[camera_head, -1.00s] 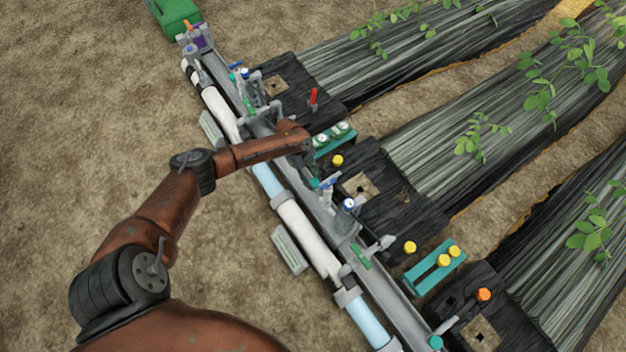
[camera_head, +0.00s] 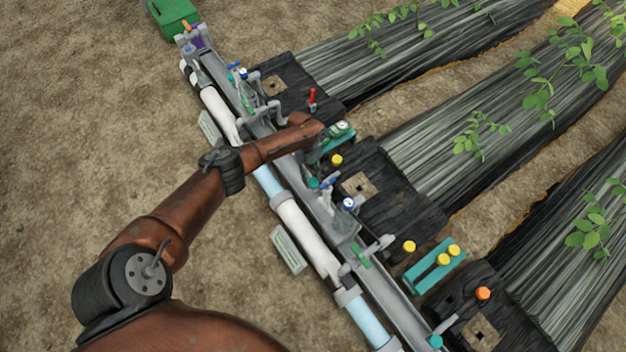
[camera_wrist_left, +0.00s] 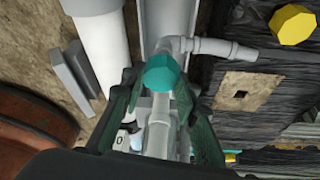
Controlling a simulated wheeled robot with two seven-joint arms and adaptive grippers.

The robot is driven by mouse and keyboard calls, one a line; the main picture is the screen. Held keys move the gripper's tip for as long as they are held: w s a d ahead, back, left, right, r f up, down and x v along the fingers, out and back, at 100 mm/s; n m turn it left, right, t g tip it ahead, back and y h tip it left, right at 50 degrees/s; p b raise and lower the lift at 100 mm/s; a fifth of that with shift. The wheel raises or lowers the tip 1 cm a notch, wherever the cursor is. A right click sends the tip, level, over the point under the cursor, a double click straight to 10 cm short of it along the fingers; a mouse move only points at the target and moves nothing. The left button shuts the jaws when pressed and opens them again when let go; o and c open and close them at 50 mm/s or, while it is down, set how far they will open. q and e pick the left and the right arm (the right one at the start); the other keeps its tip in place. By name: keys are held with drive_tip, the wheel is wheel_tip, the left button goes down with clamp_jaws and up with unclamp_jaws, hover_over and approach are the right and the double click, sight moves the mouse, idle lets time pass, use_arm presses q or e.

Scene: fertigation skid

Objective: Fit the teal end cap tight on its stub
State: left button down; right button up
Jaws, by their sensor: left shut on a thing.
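The teal end cap (camera_wrist_left: 163,73) shows in the left wrist view between the dark green fingertips of my left gripper (camera_wrist_left: 158,80). The gripper is shut on it. A grey pipe (camera_wrist_left: 159,135) runs behind the cap toward the bottom of that view. I cannot tell how far the cap sits on its stub. In the head view the teal cap (camera_head: 313,183) shows beside a blue-handled valve, just below my left gripper (camera_head: 311,172), whose fingers are hard to make out. My right gripper is not in view.
A grey channel with white pipe (camera_head: 297,225) runs diagonally beside the arm. A teal rack with yellow caps (camera_head: 434,267) stands at the right. A second teal cap (camera_head: 435,341) is near the bottom. A red-handled valve (camera_head: 312,97) stands close above the wrist. Bare soil lies left.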

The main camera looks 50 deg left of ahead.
use_arm(q)
drive_tip(key=shift+s+d+f, duration=0.2)
drive_tip(key=shift+s+f, duration=0.2)
drive_tip(key=shift+s, duration=0.3)
drive_tip(key=shift+m+g, duration=0.4)
drive_tip(key=shift+m, duration=0.2)
drive_tip(key=shift+a+m+g, duration=0.1)
drive_tip(key=shift+m+g, duration=0.2)
drive_tip(key=shift+m, duration=0.4)
drive_tip(key=c, duration=1.9)
unclamp_jaws()
drive_tip(key=o, duration=0.5)
drive_tip(key=shift+a+r, duration=0.15)
drive_tip(key=shift+c, duration=0.2)
drive_tip(key=shift+w+r, duration=0.1)
drive_tip(key=shift+w, duration=0.1)
drive_tip(key=shift+w, duration=0.1)
